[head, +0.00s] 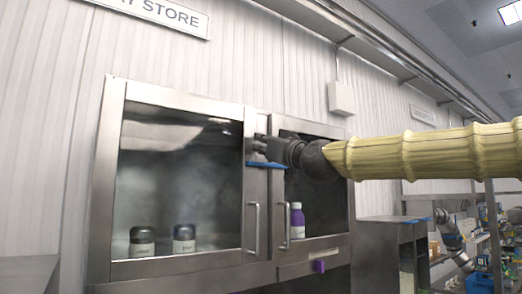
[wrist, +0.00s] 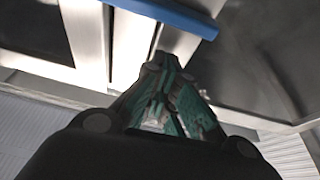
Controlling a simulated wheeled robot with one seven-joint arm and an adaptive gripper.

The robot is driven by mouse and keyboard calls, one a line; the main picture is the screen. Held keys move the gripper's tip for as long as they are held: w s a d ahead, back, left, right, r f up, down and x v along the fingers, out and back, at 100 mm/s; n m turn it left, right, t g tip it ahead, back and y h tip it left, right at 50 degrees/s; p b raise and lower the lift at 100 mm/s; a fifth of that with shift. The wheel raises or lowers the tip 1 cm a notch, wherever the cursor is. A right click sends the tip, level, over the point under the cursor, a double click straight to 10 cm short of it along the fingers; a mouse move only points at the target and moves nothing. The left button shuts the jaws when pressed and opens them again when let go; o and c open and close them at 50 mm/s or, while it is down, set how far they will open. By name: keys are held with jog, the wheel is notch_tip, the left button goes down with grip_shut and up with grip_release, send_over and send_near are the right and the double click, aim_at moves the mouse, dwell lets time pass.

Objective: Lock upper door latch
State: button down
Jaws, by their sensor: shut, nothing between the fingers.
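The steel cabinet (head: 180,265) has two glass doors, and both look closed. A blue bar (head: 266,164), which looks like the upper latch, lies about level across the meeting door frames, above the handles. It also shows in the wrist view (wrist: 168,14), crossing the top of the picture. My gripper (head: 262,146) is at the upper part of the door seam, just above the bar in the head view. In the wrist view my gripper (wrist: 168,62) has its green-padded fingers together and empty, close to the frames and apart from the bar. Contact with the door cannot be told.
Vertical door handles (head: 256,229) stand out below the bar. Dark jars (head: 142,242) and a purple bottle (head: 297,220) are behind the glass. A purple piece (head: 318,266) sits at the cabinet's lower edge. A steel counter (head: 385,250) stands to the right.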

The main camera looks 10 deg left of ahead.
jog(key=r+b+v, duration=0.1)
jog(key=b+v, duration=0.4)
jog(key=v, duration=0.5)
jog(key=shift+s, duration=0.25)
jog(key=shift+d, duration=0.1)
